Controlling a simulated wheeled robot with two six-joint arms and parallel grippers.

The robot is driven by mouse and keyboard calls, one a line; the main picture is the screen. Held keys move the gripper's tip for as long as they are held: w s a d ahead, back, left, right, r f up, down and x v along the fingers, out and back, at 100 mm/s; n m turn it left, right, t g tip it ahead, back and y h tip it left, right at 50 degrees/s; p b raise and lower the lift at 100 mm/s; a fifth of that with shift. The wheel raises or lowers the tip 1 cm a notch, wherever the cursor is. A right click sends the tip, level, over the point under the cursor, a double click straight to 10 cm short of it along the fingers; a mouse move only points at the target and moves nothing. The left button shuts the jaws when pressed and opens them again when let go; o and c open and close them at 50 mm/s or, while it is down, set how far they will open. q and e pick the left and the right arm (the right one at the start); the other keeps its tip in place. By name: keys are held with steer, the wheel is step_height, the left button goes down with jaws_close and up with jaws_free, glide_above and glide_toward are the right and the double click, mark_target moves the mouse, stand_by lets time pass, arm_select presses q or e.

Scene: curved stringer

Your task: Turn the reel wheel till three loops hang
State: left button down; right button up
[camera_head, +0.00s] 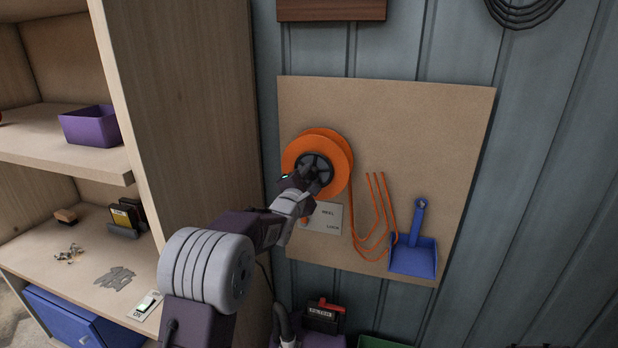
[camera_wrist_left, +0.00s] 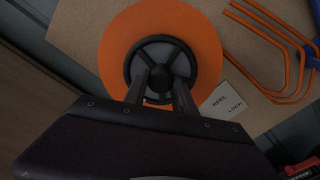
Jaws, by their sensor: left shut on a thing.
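The orange reel wheel (camera_head: 332,150) with its dark spoked hub is mounted on the brown board (camera_head: 440,130). My left gripper (camera_head: 314,184) is at the hub's lower part, shut on a dark knob. In the left wrist view the reel (camera_wrist_left: 125,50) fills the middle, and the gripper fingers (camera_wrist_left: 160,92) close around the knob (camera_wrist_left: 161,78). Orange line (camera_head: 378,205) hangs in narrow loops right of the reel; the strands overlap, so I cannot tell how many. A small plate (camera_head: 330,216) marked REEL LOCK sits below the reel, partly behind my gripper. My right gripper is not in view.
A blue dustpan (camera_head: 413,258) is on the board just right of the loops. A wooden shelf unit (camera_head: 185,110) stands close on the left, with a purple bin (camera_head: 91,126). A red-and-black device (camera_head: 325,314) is low in front.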

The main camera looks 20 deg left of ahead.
arm_select(q)
steer(key=c, duration=1)
jaws_free()
steer(key=s+b, duration=0.3)
steer(key=s, duration=0.6)
steer(key=shift+a, duration=0.2)
